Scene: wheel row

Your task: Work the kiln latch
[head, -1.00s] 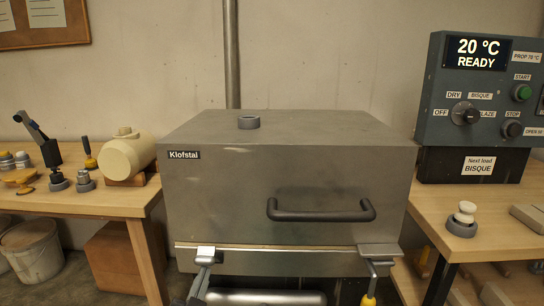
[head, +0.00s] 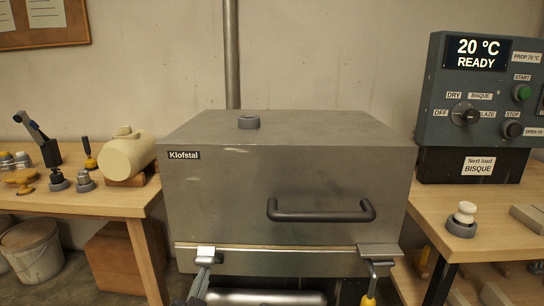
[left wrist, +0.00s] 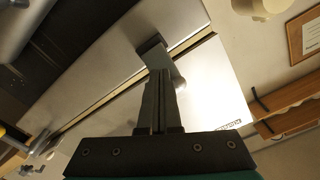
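The grey kiln (head: 285,185) stands in the middle of the head view, its lid down. A left latch (head: 205,256) and a right latch (head: 379,252) sit at its front seam. The right latch has a yellow grip (head: 368,300). My left gripper (head: 189,300) is at the bottom edge, just below the left latch. In the left wrist view my left gripper's fingers (left wrist: 160,75) are close together at the left latch (left wrist: 150,46) and appear shut on its lever. The lever's grip is hidden by them. My right gripper is not in view.
A dark lid handle (head: 320,214) juts from the kiln front. A control box (head: 480,90) reading 20 °C READY stands on the right bench (head: 440,200). The left bench (head: 100,200) carries a cream cylinder (head: 125,157) and small tools. A bucket (head: 32,250) stands below.

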